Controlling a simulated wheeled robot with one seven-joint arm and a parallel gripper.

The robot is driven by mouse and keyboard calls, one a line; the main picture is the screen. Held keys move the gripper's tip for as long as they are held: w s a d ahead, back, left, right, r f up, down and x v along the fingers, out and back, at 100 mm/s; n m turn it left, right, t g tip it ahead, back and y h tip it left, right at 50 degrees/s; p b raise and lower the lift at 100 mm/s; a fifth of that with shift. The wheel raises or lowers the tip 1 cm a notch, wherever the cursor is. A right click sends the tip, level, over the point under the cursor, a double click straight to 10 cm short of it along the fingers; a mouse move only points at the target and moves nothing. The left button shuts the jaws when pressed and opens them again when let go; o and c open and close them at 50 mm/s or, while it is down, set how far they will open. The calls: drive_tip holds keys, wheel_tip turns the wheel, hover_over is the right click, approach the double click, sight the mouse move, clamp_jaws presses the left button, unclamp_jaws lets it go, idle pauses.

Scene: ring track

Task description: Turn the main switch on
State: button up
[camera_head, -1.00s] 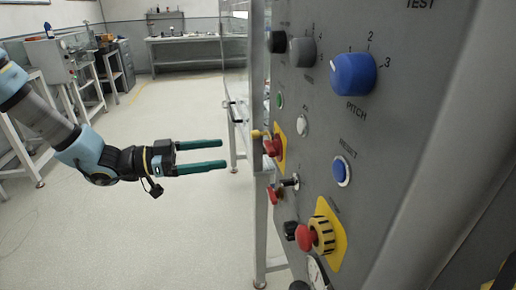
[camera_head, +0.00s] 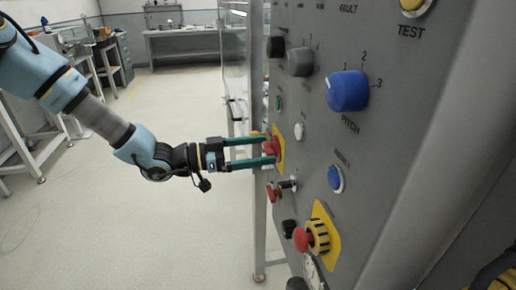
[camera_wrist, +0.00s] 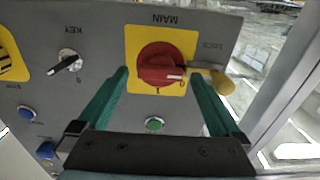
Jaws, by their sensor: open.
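The main switch (camera_wrist: 163,64) is a round red knob on a yellow square plate, under the label MAIN, which appears upside down in the wrist view. A brass-coloured padlock or tag (camera_wrist: 222,82) hangs at its side by the LOCK marking. In the head view the red switch (camera_head: 271,146) is seen edge-on at the panel's far part. My gripper (camera_head: 272,149) has two green fingers, open and apart, reaching to the panel at the switch. In the wrist view my gripper (camera_wrist: 165,95) has one finger on each side of the knob; I cannot tell whether they touch it.
The grey panel (camera_head: 398,135) also carries a blue PITCH knob (camera_head: 347,91), a blue RESET button (camera_head: 336,179) and a red emergency stop (camera_head: 303,239). A key switch (camera_wrist: 67,62) and green button (camera_wrist: 155,124) sit near the main switch. Floor left is clear.

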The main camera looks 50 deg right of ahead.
drive_tip(key=c, duration=1.4)
